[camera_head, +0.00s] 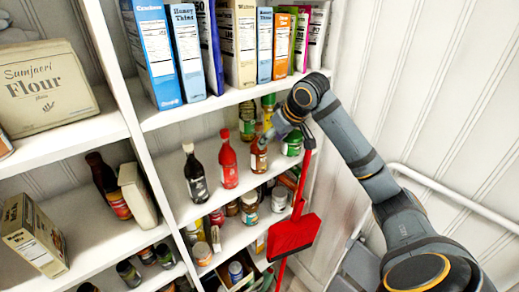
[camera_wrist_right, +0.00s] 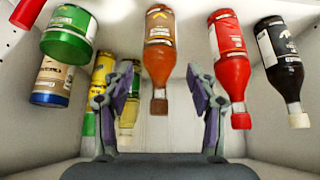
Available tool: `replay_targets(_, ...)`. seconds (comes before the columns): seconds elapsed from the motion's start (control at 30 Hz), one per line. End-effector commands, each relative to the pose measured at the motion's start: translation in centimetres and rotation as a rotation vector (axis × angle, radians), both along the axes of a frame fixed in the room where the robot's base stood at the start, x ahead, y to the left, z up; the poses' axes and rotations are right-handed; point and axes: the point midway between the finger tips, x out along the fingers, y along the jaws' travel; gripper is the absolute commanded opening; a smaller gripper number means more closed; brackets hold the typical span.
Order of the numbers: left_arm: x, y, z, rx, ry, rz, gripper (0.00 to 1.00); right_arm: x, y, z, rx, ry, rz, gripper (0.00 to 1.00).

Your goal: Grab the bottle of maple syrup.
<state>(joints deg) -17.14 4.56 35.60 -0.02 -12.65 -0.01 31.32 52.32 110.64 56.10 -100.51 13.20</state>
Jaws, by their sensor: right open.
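An amber-brown bottle (camera_head: 258,155), which looks like the maple syrup, stands on the middle shelf, right of a red bottle (camera_head: 228,163). Its label is too small to read. In the right wrist view, which looks upside down, the amber bottle (camera_wrist_right: 158,50) shows between the fingers of my right gripper (camera_wrist_right: 163,85), its neck and cap pointing toward the palm. The fingers are spread on both sides with a visible gap; the bottle is not gripped. In the head view, my right gripper (camera_head: 284,128) is just right of the bottle's top. My left gripper is not in view.
A black bottle (camera_head: 195,175) stands left of the red one. A green-lidded jar (camera_head: 292,142) and yellow-green bottles (camera_wrist_right: 104,75) crowd the other side. The shelf above holds boxes (camera_head: 238,45). A red dustpan (camera_head: 293,235) hangs at the shelf's right edge.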

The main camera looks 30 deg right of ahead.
Motion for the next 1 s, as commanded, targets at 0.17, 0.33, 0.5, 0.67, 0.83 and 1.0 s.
replay_targets(0.17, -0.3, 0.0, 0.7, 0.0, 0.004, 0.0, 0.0, 0.6, 0.1, 0.2, 0.005, -0.001, 0.001, 0.58)
replay_targets(0.33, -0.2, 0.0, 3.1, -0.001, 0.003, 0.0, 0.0, 3.3, 0.4, 0.7, 0.009, 0.0, 0.0, 0.58)
replay_targets(0.5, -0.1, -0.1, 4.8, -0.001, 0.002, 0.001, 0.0, 5.2, 0.5, -0.2, 0.002, 0.004, 0.002, 0.58)
replay_targets(0.67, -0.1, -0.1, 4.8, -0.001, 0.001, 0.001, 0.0, 5.5, 0.4, -1.0, 0.0, 0.0, 0.0, 0.58)
replay_targets(0.83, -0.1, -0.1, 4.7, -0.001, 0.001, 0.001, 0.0, 5.5, 0.4, -1.1, 0.0, 0.0, 0.0, 0.53)
replay_targets(1.0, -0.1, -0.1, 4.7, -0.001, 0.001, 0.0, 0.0, 5.5, 0.4, -1.1, 0.0, 0.0, 0.0, 0.29)
